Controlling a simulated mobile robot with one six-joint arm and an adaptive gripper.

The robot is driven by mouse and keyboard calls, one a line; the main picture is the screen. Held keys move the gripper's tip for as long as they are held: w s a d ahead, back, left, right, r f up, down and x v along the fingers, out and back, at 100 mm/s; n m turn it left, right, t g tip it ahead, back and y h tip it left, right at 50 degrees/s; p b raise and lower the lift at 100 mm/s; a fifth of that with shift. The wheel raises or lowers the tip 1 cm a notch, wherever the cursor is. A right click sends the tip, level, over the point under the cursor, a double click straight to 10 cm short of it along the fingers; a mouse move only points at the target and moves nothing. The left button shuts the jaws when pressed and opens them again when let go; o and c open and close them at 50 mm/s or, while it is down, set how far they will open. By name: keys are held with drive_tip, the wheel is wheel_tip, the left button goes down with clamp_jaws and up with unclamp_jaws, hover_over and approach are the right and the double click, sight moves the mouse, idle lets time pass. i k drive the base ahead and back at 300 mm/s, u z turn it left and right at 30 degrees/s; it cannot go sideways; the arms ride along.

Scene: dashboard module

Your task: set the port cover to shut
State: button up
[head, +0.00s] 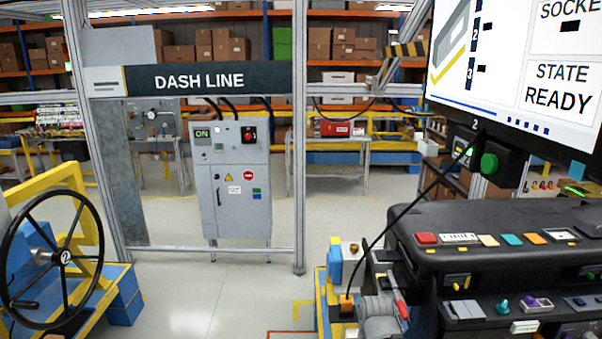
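The black dashboard module (500,222) fills the lower right of the head view, cut off by the right and bottom edges. I cannot tell which of these parts, if any, is the port cover, nor whether a cover stands open or shut. My gripper is not in view.
A monitor (515,75) reading "STATE READY" hangs above the dashboard. A black cable (405,210) arcs down to an orange plug (346,305). A steering wheel stand (62,258) is at left, a grey cabinet (235,185) behind. The floor (225,290) between is clear.

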sight(532, 302)
drive_tip(key=z, duration=1.4)
